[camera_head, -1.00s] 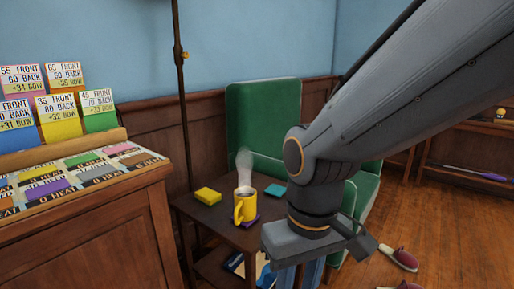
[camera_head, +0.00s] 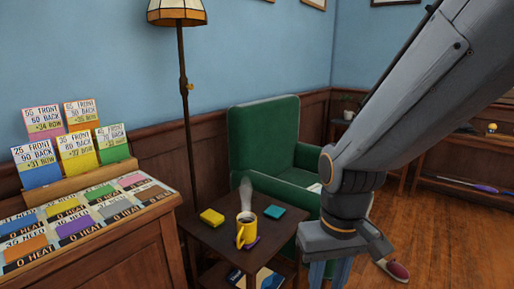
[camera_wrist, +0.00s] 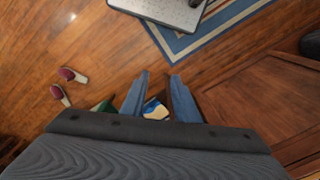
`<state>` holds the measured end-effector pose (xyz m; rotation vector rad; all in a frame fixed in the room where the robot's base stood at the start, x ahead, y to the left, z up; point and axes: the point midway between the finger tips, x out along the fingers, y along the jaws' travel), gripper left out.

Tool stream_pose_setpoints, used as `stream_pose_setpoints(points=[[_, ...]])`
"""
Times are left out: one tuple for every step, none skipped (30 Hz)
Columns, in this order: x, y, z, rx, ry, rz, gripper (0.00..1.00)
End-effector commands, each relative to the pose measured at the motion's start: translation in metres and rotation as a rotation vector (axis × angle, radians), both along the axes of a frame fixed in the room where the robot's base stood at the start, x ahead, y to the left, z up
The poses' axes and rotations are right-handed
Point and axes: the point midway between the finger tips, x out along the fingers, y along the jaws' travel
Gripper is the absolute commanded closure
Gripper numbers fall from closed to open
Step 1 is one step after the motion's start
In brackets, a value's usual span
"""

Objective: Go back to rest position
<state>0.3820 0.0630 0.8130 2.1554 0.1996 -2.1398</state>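My arm reaches down from the upper right in the head view. My gripper (camera_head: 328,272) hangs to the right of a small dark side table (camera_head: 203,235), with its lower end cut off by the picture edge. In the wrist view the two blue fingers of my gripper (camera_wrist: 159,92) stand apart with nothing held between them. The wooden floor (camera_wrist: 95,50) and a blue and white item (camera_wrist: 155,110) show far beyond the fingers.
The side table holds a steaming yellow mug (camera_head: 246,230), a yellow block (camera_head: 212,217) and a teal block (camera_head: 274,212). A green armchair (camera_head: 262,140) stands behind. A card counter (camera_head: 130,255) and floor lamp (camera_head: 185,110) are left. Slippers (camera_wrist: 68,82) lie on the floor.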

Motion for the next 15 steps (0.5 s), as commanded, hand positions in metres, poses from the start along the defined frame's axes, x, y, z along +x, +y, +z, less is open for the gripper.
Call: stream_pose_setpoints(points=[[-0.004,-0.008,0.017,-0.003,0.004,-0.024,0.72],[-0.004,-0.012,0.021,-0.005,0.005,-0.035,0.72],[-0.005,-0.018,0.028,-0.006,0.004,-0.051,0.72],[-0.005,-0.021,0.032,-0.007,0.004,-0.062,0.72],[-0.006,-0.026,0.037,-0.008,0.005,-0.074,0.72],[-0.007,-0.031,0.043,-0.010,0.006,-0.089,0.72],[-0.008,-0.035,0.047,-0.011,0.007,-0.100,0.72],[-0.008,-0.038,0.051,-0.012,0.006,-0.110,0.72],[-0.009,-0.043,0.055,-0.013,0.007,-0.122,0.72],[-0.010,-0.046,0.058,-0.014,0.008,-0.131,0.72],[-0.011,-0.049,0.061,-0.015,0.008,-0.138,0.72],[-0.011,-0.052,0.064,-0.016,0.008,-0.147,0.72],[-0.012,-0.054,0.066,-0.017,0.008,-0.153,0.72],[-0.012,-0.056,0.067,-0.018,0.007,-0.157,0.72],[-0.012,-0.058,0.068,-0.018,0.008,-0.162,0.72]])
